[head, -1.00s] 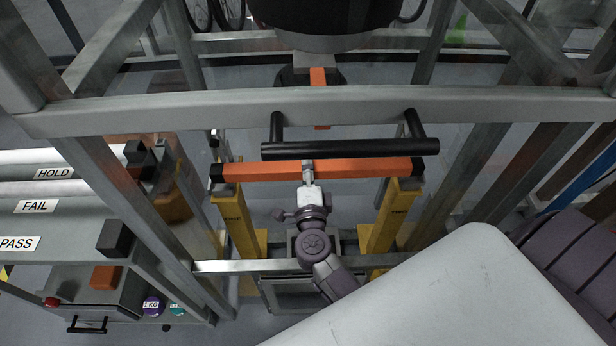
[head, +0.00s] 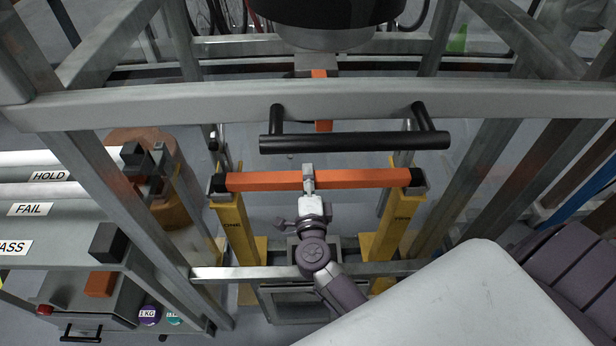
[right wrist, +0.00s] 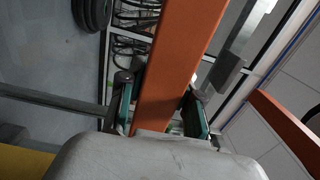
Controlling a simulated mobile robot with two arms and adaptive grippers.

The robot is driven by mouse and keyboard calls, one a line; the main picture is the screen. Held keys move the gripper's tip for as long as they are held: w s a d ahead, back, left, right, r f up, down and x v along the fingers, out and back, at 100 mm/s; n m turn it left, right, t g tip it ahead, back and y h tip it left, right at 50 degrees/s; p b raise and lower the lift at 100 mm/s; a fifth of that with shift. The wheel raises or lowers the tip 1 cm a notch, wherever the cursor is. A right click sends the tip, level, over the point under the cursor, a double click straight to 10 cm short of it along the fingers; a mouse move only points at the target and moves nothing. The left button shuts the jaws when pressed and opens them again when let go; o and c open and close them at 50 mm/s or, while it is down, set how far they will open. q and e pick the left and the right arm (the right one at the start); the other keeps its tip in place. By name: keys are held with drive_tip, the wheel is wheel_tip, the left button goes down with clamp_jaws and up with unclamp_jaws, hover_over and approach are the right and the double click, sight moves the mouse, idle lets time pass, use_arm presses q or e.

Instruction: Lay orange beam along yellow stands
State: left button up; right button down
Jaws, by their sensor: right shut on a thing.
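The orange beam (head: 262,181), with black ends, lies crosswise over the tops of the two yellow stands, the left one (head: 237,230) and the right one (head: 394,228). Its ends line up with the stand tops, but I cannot tell whether it rests on them or hangs just above. My right gripper (head: 309,180) is shut on the beam near its middle. In the right wrist view, the beam (right wrist: 180,65) runs between the two fingers of my right gripper (right wrist: 160,110). My left gripper is not in view.
A grey frame rail (head: 330,102) with a black handle (head: 355,141) crosses just beyond the beam. Grey uprights stand on both sides. A bench with a PASS sign (head: 12,248) is at left. A low grey rail (head: 235,272) passes in front of the stands.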

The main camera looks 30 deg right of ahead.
drive_tip(key=c, duration=0.8)
unclamp_jaws()
drive_tip(key=shift+r, duration=0.15)
drive_tip(key=shift+s+a, duration=0.2)
drive_tip(key=shift+s, duration=0.15)
drive_tip(key=p+v, duration=0.1)
drive_tip(key=v, duration=1)
drive_tip(key=a+r+n+g+y, duration=0.2)
drive_tip(key=a+r+n+y, duration=0.1)
drive_tip(key=a+n+y, duration=1.25)
drive_tip(key=s+d+f+n+g+h, duration=0.2)
drive_tip(key=s+d+n+g, duration=0.1)
drive_tip(key=s+d, duration=0.2)
drive_tip(key=s+d+f+n+g+h, duration=0.2)
drive_tip(key=s+d+n+g+h, duration=0.1)
drive_tip(key=s+d+g, duration=0.1)
drive_tip(key=s+d+f+n+g+h, duration=0.2)
drive_tip(key=s+d+n+g, duration=0.1)
drive_tip(key=s+d, duration=0.3)
drive_tip(key=shift+d+f+n+g+h, duration=0.15)
drive_tip(key=shift+d+n+g+h, duration=0.1)
drive_tip(key=shift+d+g+h, duration=0.15)
